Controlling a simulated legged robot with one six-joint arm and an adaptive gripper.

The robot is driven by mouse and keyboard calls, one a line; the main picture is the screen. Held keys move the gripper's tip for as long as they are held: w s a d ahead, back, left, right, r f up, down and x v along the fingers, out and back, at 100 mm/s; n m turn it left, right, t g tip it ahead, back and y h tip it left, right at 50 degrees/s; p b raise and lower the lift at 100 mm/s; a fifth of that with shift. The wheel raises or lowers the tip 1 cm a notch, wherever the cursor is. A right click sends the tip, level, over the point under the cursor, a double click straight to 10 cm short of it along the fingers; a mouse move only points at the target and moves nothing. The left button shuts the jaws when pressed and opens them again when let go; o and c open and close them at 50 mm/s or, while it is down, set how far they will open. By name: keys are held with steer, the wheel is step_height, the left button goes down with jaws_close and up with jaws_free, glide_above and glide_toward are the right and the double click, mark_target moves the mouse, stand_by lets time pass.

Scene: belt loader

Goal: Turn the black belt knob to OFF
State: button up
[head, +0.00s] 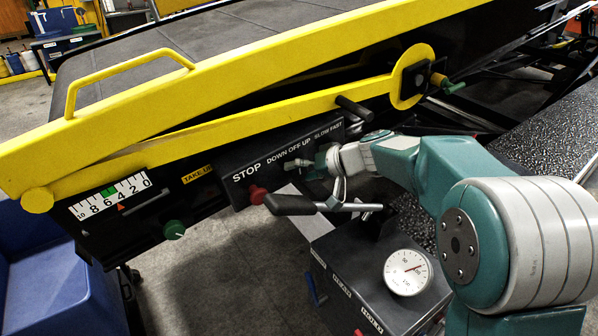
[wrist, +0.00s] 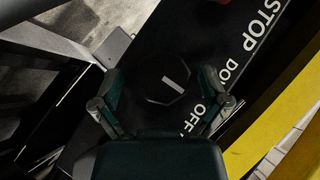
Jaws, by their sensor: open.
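The black belt knob (wrist: 152,92) is a faceted cap with a pale pointer line, in the middle of the wrist view. The line slants down to the right, roughly toward the OFF lettering (wrist: 212,112); I cannot tell its exact setting. My gripper (wrist: 160,82) is open, with one finger on each side of the knob; contact is unclear. In the head view my gripper (head: 309,163) is at the dark control panel (head: 285,150), below the DOWN OFF UP labels, and the knob is hidden there.
A red knob (head: 257,195) is left of my gripper under STOP. A black-gripped lever (head: 290,205) stands just below. A black bar (head: 354,108) juts out above. A gauge box (head: 335,250) is below, a green knob (head: 174,230) at lower left. The yellow rail (head: 230,62) runs above.

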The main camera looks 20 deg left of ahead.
steer(key=w+v, duration=0.1)
steer(key=v, duration=1.1)
steer(key=shift+s, duration=0.45)
